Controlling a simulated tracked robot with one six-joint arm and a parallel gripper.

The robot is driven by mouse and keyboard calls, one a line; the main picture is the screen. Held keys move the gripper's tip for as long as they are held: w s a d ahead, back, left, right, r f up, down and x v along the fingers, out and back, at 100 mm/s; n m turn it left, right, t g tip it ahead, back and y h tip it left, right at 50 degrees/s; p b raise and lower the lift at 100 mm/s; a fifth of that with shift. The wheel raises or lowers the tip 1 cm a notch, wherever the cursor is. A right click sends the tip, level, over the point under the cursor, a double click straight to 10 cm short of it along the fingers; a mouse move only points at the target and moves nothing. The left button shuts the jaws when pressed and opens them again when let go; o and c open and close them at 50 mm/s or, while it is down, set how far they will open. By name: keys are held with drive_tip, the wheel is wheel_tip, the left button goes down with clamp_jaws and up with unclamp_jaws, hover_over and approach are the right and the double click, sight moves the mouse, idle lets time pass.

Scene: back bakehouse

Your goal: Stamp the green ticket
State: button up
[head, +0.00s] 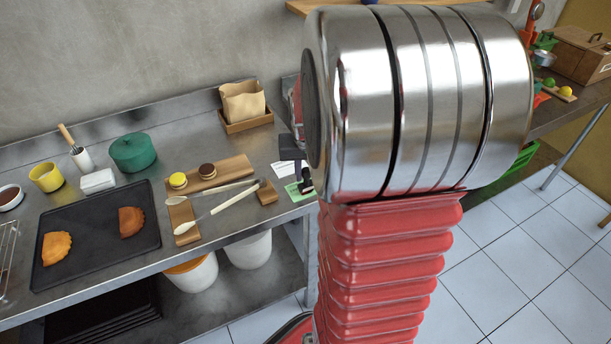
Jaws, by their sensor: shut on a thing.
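The green ticket (297,190) lies flat near the right end of the steel bench, partly covered from view. A white ticket (284,169) lies just behind it. My gripper (302,172) is small in the head view, beside my large arm link, which hides part of it. It is shut on a dark stamp (306,187), whose lower end shows over the right part of the green ticket. I cannot tell whether the stamp touches the ticket. No mark on the ticket can be made out.
Left of the tickets are a wooden board (226,172) with two round pastries and spoons resting across wooden blocks. A wooden box (246,121) stands behind. A black tray (92,244) with two pastries and a green pot (133,152) are farther left.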

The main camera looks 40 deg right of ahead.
drive_tip(key=shift+r, duration=2.85)
